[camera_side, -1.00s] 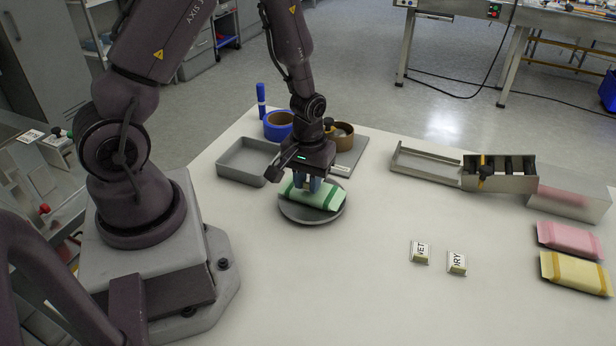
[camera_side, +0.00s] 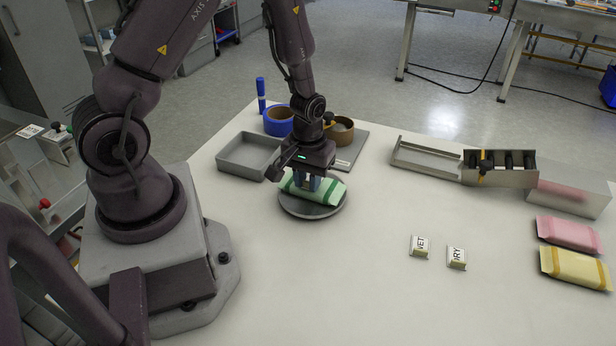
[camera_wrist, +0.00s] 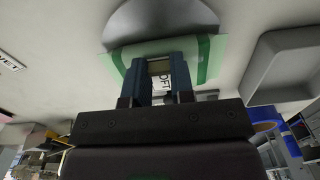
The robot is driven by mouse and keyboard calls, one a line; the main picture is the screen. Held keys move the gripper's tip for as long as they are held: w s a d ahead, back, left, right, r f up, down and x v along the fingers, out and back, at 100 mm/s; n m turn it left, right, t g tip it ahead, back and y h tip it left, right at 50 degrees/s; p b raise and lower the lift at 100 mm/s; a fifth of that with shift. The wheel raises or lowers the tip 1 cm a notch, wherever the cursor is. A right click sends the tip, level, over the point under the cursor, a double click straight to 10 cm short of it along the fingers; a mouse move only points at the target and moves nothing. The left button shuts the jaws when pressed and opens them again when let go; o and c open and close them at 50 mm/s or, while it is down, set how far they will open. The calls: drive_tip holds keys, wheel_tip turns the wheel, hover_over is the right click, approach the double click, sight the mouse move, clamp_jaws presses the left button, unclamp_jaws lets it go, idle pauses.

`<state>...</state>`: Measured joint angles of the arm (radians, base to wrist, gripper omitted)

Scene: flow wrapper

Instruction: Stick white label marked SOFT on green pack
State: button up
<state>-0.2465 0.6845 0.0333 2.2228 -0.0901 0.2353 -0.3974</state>
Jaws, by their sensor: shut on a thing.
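The green pack (camera_side: 328,190) lies on a round grey dish (camera_side: 312,211) on the table, and also shows in the wrist view (camera_wrist: 208,58). My gripper (camera_side: 308,186) points down over the pack, its blue fingertips at or very near its top. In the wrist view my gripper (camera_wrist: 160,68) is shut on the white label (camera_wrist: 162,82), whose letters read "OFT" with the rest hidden. The label is low between the fingers, over the pack; I cannot tell whether it touches the pack.
Two other labels, WET (camera_side: 420,246) and one reading "RY" (camera_side: 456,257), lie to the right. A grey tray (camera_side: 248,158) and tape rolls (camera_side: 279,121) stand behind. Pink (camera_side: 569,234) and yellow (camera_side: 575,268) packs lie far right. The front table is clear.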

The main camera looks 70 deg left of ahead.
drive_tip(key=shift+f, duration=0.1)
clamp_jaws()
idle(0.4)
drive_tip(key=shift+o, duration=2.4)
unclamp_jaws()
drive_tip(key=shift+o, duration=0.3)
drive_tip(key=o, duration=0.4)
drive_tip(key=shift+o, duration=0.2)
wheel_tip(320, 180, up, 8)
